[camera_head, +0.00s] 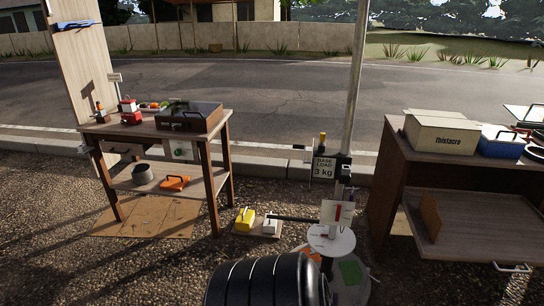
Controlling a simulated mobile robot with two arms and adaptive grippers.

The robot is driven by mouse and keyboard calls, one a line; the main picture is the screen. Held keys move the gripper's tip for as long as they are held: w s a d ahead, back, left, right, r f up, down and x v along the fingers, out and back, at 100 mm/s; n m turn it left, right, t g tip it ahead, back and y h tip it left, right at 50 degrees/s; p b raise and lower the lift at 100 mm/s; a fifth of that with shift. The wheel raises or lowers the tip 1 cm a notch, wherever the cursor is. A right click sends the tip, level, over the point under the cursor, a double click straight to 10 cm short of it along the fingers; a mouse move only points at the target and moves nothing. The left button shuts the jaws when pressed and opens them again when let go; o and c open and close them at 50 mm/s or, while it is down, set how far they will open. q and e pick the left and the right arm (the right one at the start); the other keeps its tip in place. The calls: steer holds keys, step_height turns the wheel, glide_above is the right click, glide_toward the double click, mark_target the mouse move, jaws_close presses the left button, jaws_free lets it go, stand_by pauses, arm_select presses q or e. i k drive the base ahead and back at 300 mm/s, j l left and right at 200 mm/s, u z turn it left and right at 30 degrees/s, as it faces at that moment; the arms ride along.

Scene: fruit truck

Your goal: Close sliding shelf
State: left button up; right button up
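A wooden sliding shelf (482,222) sits under the top of the brown cabinet (388,190) at the right. The shelf reaches toward me, and a pale handle (513,268) is on its front edge at the lower right. A small upright wooden board (430,216) stands on the shelf near its left side. The right end of the shelf is cut off by the picture edge. The shelf looks at least partly slid out, but I cannot tell how far. Neither of my grippers is in view.
A cardboard box (441,132) and a blue and white cooler (501,142) stand on the cabinet. A metal pole (353,90) with a round white plate (330,240) stands left of it. A wooden table (140,128) is at the left.

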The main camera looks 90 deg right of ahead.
mark_target(495, 229)
steer(key=l+z, duration=0.1)
steer(key=z, duration=4.45)
